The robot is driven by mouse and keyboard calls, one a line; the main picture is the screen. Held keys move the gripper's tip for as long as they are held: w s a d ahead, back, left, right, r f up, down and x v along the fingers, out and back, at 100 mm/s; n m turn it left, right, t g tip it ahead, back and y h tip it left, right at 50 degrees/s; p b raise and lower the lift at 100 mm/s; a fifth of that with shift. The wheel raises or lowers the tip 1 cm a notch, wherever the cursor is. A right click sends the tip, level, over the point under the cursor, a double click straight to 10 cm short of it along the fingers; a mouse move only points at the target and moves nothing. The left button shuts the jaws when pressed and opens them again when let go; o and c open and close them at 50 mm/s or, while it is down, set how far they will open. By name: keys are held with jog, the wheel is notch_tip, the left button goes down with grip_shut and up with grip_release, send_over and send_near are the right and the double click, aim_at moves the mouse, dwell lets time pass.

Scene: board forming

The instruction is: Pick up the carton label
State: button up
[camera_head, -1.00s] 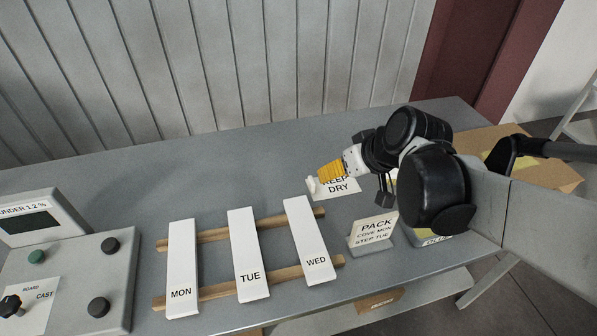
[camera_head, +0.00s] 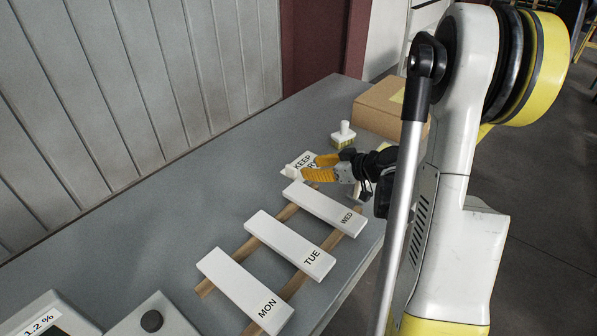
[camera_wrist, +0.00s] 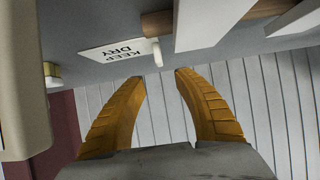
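The carton label is a flat white card reading KEEP DRY (camera_head: 302,160), lying on the grey bench with a small white tab at its near left edge. In the wrist view the label (camera_wrist: 112,50) lies beyond my fingertips, with the tab at its right end. My gripper (camera_head: 311,168) is open, its two yellow fingers spread and nothing between them. In the head view the fingers partly cover the label's lettering. In the wrist view my gripper (camera_wrist: 160,76) shows a gap between its fingertips; the tab is near this gap, and I cannot tell whether anything touches.
White boards marked MON (camera_head: 245,290), TUE (camera_head: 290,245) and WED (camera_head: 325,205) lie across wooden strips nearby. A pot with a white knob (camera_head: 343,138) and a cardboard carton (camera_head: 375,110) stand beyond the label. A control panel is at the lower left. Bare bench lies left of the boards.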

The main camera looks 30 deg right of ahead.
aim_at(292, 167)
jog(key=b+x, duration=0.3)
jog(key=x, duration=0.6)
jog(key=shift+d+b, duration=0.1)
jog(key=shift+b, duration=0.2)
jog(key=shift+r, duration=0.1)
grip_shut()
